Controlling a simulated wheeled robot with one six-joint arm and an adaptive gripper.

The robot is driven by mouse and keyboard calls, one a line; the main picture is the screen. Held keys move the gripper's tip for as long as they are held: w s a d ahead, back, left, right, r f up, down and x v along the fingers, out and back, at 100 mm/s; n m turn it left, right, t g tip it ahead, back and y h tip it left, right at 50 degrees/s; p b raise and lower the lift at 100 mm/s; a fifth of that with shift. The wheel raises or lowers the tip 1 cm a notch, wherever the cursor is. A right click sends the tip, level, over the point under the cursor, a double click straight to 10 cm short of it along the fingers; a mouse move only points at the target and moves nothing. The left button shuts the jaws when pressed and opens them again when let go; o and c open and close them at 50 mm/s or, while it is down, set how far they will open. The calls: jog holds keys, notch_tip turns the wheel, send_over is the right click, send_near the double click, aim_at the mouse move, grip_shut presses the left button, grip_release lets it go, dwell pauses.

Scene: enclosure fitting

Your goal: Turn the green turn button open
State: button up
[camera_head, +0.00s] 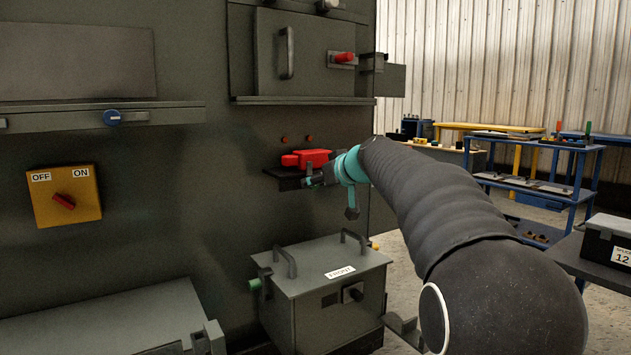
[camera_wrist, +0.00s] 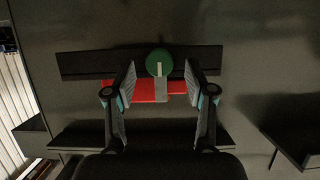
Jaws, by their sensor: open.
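The green turn button (camera_wrist: 158,57) shows in the wrist view as a round green disc with a pale upright line, in front of a dark horizontal strip (camera_wrist: 90,65). A grey tab (camera_wrist: 162,88) reaches down from it across a red piece (camera_wrist: 143,92). My gripper (camera_wrist: 160,80) is open, with one finger on each side of the tab and a gap on both sides. In the head view my gripper (camera_head: 310,177) is at the dark ledge, in front of the red piece (camera_head: 305,158); the green disc is not clearly seen there.
An upper door (camera_head: 300,55) with a red knob (camera_head: 345,57) is above. A grey box (camera_head: 330,285) with handles and a green side knob (camera_head: 254,285) stands below. A yellow OFF/ON switch (camera_head: 63,196) and a blue knob (camera_head: 112,118) are at left.

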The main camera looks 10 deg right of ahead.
jog(key=shift+x, duration=0.9)
grip_shut()
jog(key=shift+d+m, duration=0.1)
jog(key=shift+m, duration=0.2)
jog(key=shift+w+d+f+m+t+y+b, duration=0.1)
jog(key=shift+m+y+b, duration=1.05)
jog(key=shift+m, duration=1)
jog(key=shift+d+f+m+t+y+b, duration=0.15)
jog(key=shift+m+y+b, duration=0.95)
jog(key=shift+m, duration=1)
jog(key=shift+d+f+m+t+y+b, duration=0.1)
jog(key=shift+m+y+b, duration=0.7)
jog(key=shift+m+y, duration=1)
jog(key=shift+m+h, duration=0.35)
jog(key=shift+m, duration=0.2)
